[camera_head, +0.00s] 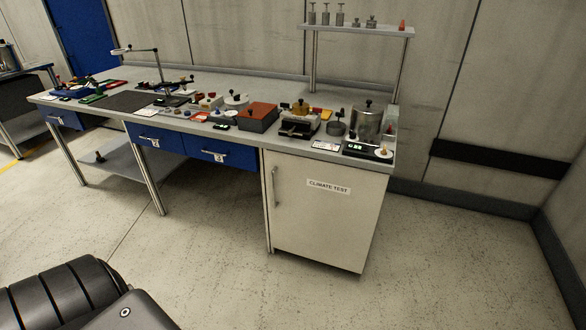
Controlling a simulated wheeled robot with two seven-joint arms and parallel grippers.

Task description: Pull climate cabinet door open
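The climate cabinet (318,228) is a white box under the right end of the workbench, with a "CLIMATE TEST" label (328,187) on its front. Its door looks shut, flush with the cabinet front. A vertical metal handle (274,187) is at the upper left edge of the door. Neither of my grippers shows in the head view. Nothing touches the door or its handle.
The long grey workbench (200,88) carries many small tools and devices. Blue drawers (222,152) sit left of the cabinet. A raised shelf (358,30) holds metal weights. The floor (200,255) before the cabinet is clear. A wall is behind and right.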

